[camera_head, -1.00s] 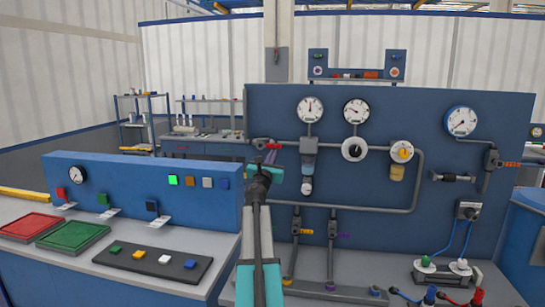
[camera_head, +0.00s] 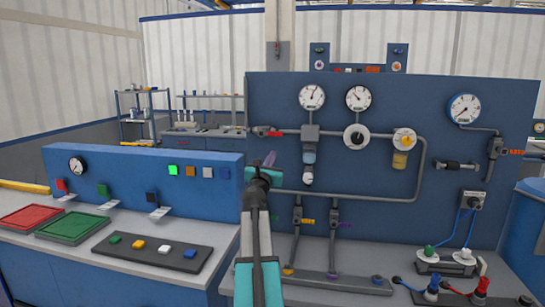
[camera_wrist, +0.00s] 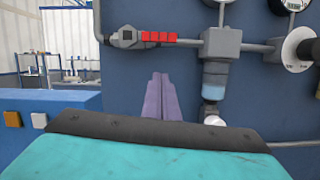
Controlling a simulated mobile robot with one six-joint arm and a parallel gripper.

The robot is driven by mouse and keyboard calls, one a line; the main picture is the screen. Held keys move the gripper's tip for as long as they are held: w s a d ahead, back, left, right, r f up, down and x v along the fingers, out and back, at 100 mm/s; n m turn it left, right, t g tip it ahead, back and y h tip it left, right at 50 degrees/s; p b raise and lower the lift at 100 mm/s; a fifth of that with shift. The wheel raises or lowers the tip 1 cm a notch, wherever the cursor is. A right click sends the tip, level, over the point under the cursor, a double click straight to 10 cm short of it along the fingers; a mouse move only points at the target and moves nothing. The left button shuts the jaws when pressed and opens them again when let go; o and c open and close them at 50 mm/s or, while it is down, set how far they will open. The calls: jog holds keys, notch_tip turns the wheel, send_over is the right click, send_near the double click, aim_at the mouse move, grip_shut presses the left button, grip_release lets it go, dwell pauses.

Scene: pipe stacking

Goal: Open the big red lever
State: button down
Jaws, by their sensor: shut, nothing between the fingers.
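The big red lever (camera_head: 274,132) is on a grey valve at the left end of the upper pipe on the blue panel. In the wrist view the red lever (camera_wrist: 158,37) lies level, in line with the pipe, pointing right from the grey valve body (camera_wrist: 125,37). My gripper (camera_head: 268,158) is below the lever in the head view. In the wrist view its purple fingers (camera_wrist: 160,86) are together and empty, below the lever with a visible gap in the picture. The depth between fingertips and panel is hard to judge.
The filter unit (camera_head: 309,155) hangs from the pipe right of my gripper. Dial gauges (camera_head: 311,97) stand above. A blue console (camera_head: 130,185) with buttons is at left. Small orange (camera_head: 308,222) and purple levers (camera_head: 345,225) sit lower on the panel.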

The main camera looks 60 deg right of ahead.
jog(key=v, duration=0.6)
jog(key=shift+a+b, duration=0.3)
jog(key=shift+b, duration=0.15)
jog(key=shift+s+f, duration=0.15)
jog(key=shift+s, duration=0.05)
